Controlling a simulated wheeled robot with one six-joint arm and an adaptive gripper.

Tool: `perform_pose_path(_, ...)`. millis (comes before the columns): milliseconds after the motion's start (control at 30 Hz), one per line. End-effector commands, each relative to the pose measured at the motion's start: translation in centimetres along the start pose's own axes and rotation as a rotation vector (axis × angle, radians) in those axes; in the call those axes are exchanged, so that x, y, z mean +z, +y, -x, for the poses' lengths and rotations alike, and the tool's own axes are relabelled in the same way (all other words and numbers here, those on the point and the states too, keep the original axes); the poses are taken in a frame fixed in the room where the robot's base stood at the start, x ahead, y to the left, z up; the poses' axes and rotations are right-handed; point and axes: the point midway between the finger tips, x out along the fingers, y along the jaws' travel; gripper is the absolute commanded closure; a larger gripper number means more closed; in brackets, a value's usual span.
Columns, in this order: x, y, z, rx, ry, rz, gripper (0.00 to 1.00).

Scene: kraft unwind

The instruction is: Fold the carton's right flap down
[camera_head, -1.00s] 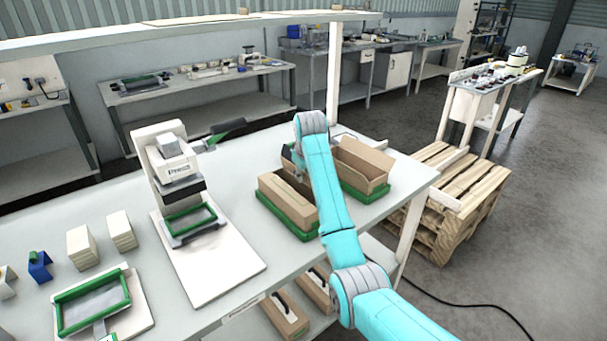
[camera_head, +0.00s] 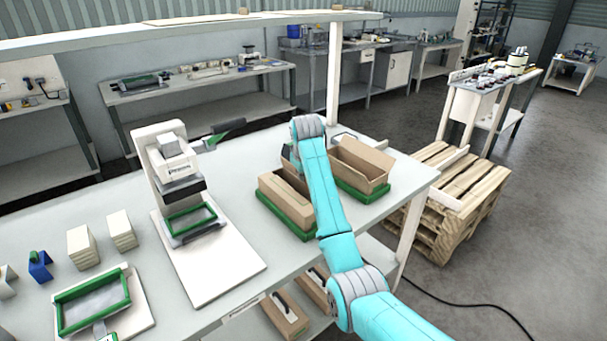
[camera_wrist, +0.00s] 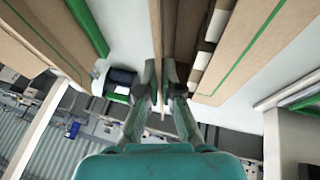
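Two brown cardboard bodies stand in green trays on the bench, a left one (camera_head: 285,199) and a right one (camera_head: 362,168). My arm crosses in front of the space between them and hides part of both. Wider cardboard panels show at the upper left (camera_wrist: 50,35) and upper right (camera_wrist: 250,45).
A white stand with a green frame (camera_head: 190,222) is left of the cartons. Small block stacks (camera_head: 82,246) and another green frame (camera_head: 92,302) are farther left. A wooden pallet (camera_head: 450,195) stands beyond the bench's right end. The bench between stand and cartons is clear.

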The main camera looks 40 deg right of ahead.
Motion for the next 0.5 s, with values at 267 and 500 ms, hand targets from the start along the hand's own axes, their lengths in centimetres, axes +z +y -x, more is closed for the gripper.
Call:
perform_pose_path(267,0.0,-1.1,-0.1,0.162,0.000,0.071,1.00)
perform_pose_path(500,0.1,-2.0,-0.3,0.356,0.000,0.152,1.00)
